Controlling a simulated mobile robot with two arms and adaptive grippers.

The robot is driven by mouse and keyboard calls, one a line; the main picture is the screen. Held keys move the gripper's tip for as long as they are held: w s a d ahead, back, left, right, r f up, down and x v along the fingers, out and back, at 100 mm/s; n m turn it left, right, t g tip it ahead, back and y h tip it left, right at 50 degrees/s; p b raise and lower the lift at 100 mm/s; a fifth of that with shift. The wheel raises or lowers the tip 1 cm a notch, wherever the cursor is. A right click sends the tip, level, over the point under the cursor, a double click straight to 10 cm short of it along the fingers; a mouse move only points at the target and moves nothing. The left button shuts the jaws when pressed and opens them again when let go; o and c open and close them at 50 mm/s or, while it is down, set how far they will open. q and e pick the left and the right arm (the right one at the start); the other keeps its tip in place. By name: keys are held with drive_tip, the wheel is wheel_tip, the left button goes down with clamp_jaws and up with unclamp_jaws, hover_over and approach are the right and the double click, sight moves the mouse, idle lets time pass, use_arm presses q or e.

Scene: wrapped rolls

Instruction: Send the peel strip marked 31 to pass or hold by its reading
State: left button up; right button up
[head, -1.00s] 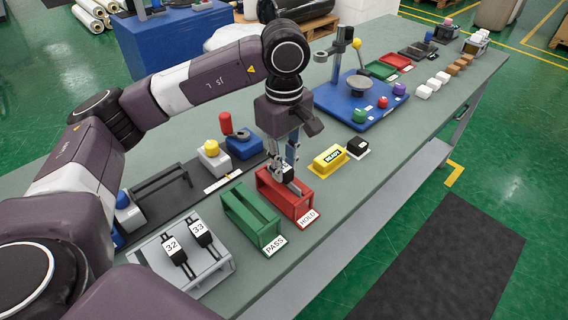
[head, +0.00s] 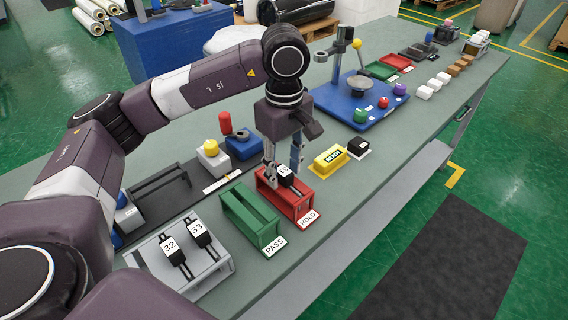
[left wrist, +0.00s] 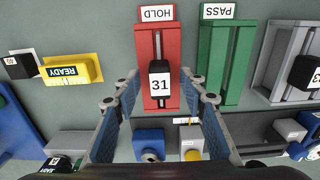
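The peel strip marked 31 (head: 287,178) lies in the red HOLD rack (head: 310,204); in the left wrist view the strip (left wrist: 159,84) sits along the slot of the red HOLD rack (left wrist: 172,45). My left gripper (head: 283,170) is above the back part of that rack. In the left wrist view its fingers (left wrist: 160,105) are spread wide on either side of the strip, with nothing between them touching it. The green PASS rack (head: 243,222) is just left of the HOLD rack and empty. My right gripper is not in either view.
A grey rack (head: 206,280) holds strips 32 (head: 175,254) and 33 (head: 200,233) to the left. A yellow READY box (head: 329,160) and a small black block (head: 358,148) are to the right. A blue base (head: 374,125) with coloured knobs stands beyond.

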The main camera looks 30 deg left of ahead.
use_arm(q)
wheel_tip(320, 180, up, 12)
idle(0.6)
